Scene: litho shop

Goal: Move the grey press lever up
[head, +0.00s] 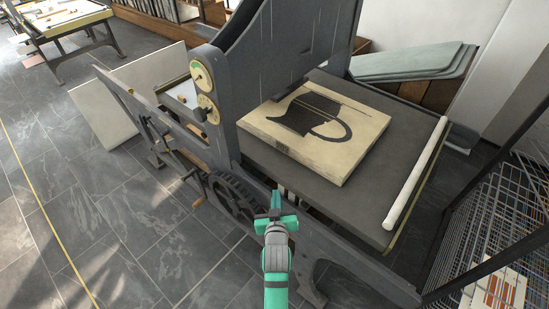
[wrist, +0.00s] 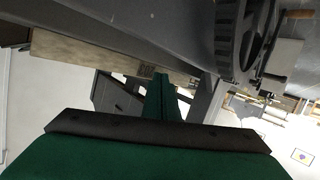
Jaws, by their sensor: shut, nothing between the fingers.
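The grey litho press (head: 225,85) stands ahead of me with its long side frame (head: 345,255) running across the head view. A thin dark bar (head: 148,130) on the left part of that frame looks like the lever, but I cannot tell for sure. My green gripper (head: 276,200) is shut and empty in front of the frame, to the right of the large gear wheel (head: 236,197) and well to the right of that bar. In the wrist view the fingers (wrist: 160,98) are together below the press frame, and the gear (wrist: 237,35) shows at upper right. I cannot make out the lever there.
A pale stone (head: 315,135) with a dark jug print lies on the press bed (head: 265,165), a white roller (head: 415,172) at its right edge. A crank with a wooden grip (head: 198,202) sticks out left of the gear. A wire rack (head: 500,215) stands right. The floor at left is open.

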